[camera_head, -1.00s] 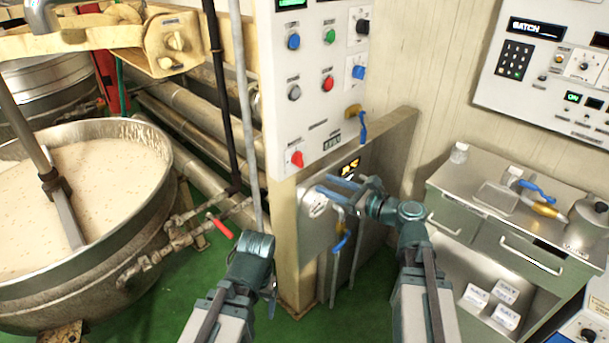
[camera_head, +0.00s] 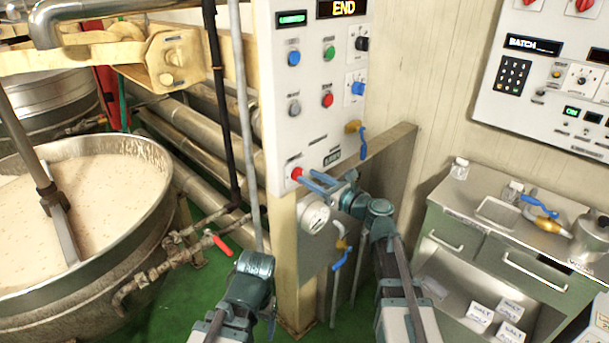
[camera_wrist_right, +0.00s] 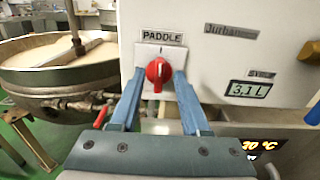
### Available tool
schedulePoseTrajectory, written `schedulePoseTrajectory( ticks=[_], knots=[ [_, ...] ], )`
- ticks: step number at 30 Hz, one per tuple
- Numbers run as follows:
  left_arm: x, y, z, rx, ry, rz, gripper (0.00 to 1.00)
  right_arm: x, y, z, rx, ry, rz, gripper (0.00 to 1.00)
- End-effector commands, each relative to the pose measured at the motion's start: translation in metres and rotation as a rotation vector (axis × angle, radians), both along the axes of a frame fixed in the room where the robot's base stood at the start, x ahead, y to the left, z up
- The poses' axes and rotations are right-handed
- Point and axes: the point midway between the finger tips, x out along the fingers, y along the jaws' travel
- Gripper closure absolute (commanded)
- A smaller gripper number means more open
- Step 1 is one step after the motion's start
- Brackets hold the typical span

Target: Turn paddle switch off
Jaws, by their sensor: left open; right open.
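The red paddle switch (camera_head: 296,173) is a knob at the lower left of the white control panel (camera_head: 310,115). In the right wrist view the red knob (camera_wrist_right: 158,72) sits under a "PADDLE" label (camera_wrist_right: 161,36), its grip roughly upright. My right gripper (camera_head: 306,178) is open, its blue fingers on either side of the knob in the right wrist view (camera_wrist_right: 156,95). I cannot tell whether they touch it. My left gripper (camera_head: 271,312) is open, low in front of the post and away from the panel; its fingers are mostly hidden.
A large kettle (camera_head: 150,215) of pale mass stands left, with a red-handled valve (camera_head: 220,243). A steel cabinet (camera_head: 450,205) stands right. Green floor shows between kettle and post.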

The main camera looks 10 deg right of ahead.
Motion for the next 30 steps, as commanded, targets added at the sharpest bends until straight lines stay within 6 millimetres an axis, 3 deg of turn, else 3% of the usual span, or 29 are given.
schedulePoseTrajectory(
  ticks=[6,18,20,26,30],
  knots=[
    [0.0,0.0,0.0,0.0,0.0,0.0,0.19,0.02,0.015,0.0,0.0,0.0,0.001,0.54],
    [0.0,0.0,0.0,0.0,0.0,0.0,0.19,0.023,0.019,0.0,0.0,0.0,0.0,0.54],
    [0.0,0.0,0.0,0.0,0.0,0.0,0.19,0.023,0.019,0.0,0.0,0.0,0.0,0.61],
    [0.0,0.0,0.0,0.0,0.0,0.0,0.19,0.023,0.018,0.0,0.0,0.0,0.0,0.97],
    [0.0,0.0,0.0,0.0,0.0,0.0,0.19,0.023,0.018,0.0,0.0,0.0,0.0,1.0]
  ],
)
